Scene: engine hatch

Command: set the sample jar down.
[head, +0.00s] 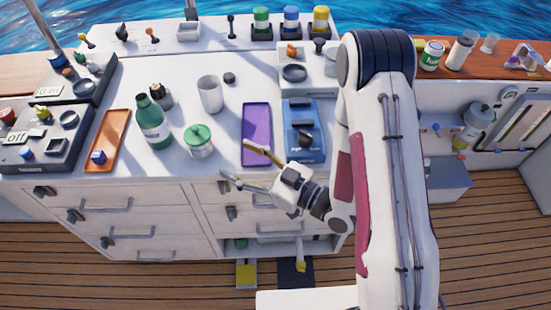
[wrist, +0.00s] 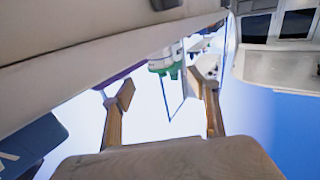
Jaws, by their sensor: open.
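The sample jar appears to be the clear jar with a green lid (head: 198,141), standing upright on the white counter between the green bottle and the purple tray. My gripper (head: 238,160) is open and empty at the counter's front edge, to the right of the jar and apart from it. In the wrist view, my gripper's two fingers (wrist: 160,92) are spread with nothing between them. A white and green object (wrist: 163,60), probably the jar, shows beyond the fingertips, partly cut off by a pale surface.
A green bottle (head: 152,122) stands left of the jar and a white cup (head: 210,94) behind it. A purple tray (head: 256,134) and a blue device (head: 303,130) lie to the right. An orange tray (head: 107,140) is farther left. Drawers (head: 120,215) lie below the counter edge.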

